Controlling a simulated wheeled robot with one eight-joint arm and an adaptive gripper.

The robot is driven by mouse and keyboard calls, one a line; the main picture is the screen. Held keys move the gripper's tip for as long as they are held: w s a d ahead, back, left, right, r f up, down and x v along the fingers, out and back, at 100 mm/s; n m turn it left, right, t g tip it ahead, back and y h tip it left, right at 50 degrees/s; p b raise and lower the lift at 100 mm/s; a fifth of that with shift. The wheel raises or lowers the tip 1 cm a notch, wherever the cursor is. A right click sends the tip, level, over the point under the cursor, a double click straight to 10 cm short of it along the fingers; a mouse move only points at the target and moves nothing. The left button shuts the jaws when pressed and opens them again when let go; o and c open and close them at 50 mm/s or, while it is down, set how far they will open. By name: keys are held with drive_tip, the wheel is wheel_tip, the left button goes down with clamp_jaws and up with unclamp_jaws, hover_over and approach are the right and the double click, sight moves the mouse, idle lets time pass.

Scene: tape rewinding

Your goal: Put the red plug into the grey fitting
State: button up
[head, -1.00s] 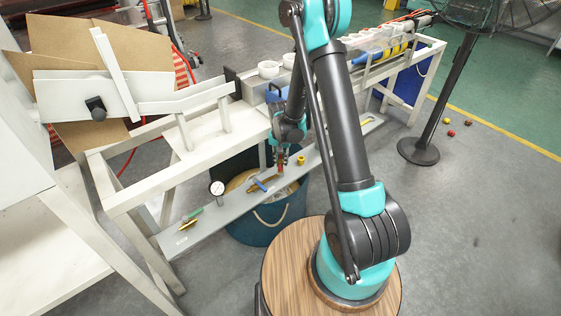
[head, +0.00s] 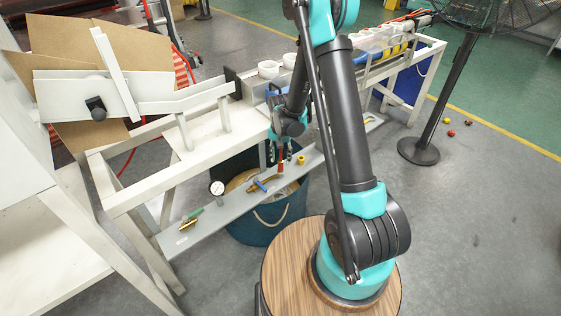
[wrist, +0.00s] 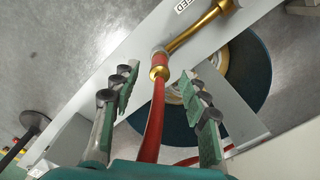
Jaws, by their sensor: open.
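The red plug (head: 281,167) stands upright at the grey shelf, below my gripper (head: 279,152). A gold band and a short red part show at the plug's far end. The plug's end appears to meet the grey fitting; how deep it sits cannot be told. My gripper (wrist: 160,98) is open, a finger on either side of the plug, with visible gaps.
The narrow grey shelf (head: 213,220) also carries a round gauge (head: 217,188), a blue-handled brass piece (head: 261,184), a green-handled tool (head: 192,215) and a small yellow part (head: 300,160). A blue bucket (head: 270,222) stands beneath. The white frame (head: 120,200) borders the shelf's left.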

wheel_tip(320, 180, up, 10)
drive_tip(key=shift+f, duration=0.25)
idle(0.4)
drive_tip(key=s+d+r+n+t, duration=0.1)
drive_tip(key=s+d+r+t, duration=0.1)
drive_tip(key=s+d, duration=0.5)
drive_tip(key=s+d+r+n+t, duration=0.2)
drive_tip(key=s+d+r, duration=0.2)
drive_tip(key=s, duration=1.2)
drive_tip(key=d, duration=0.3)
drive_tip(key=shift+r+n, duration=0.2)
drive_tip(key=shift+n, duration=0.1)
drive_tip(key=shift+a, duration=0.2)
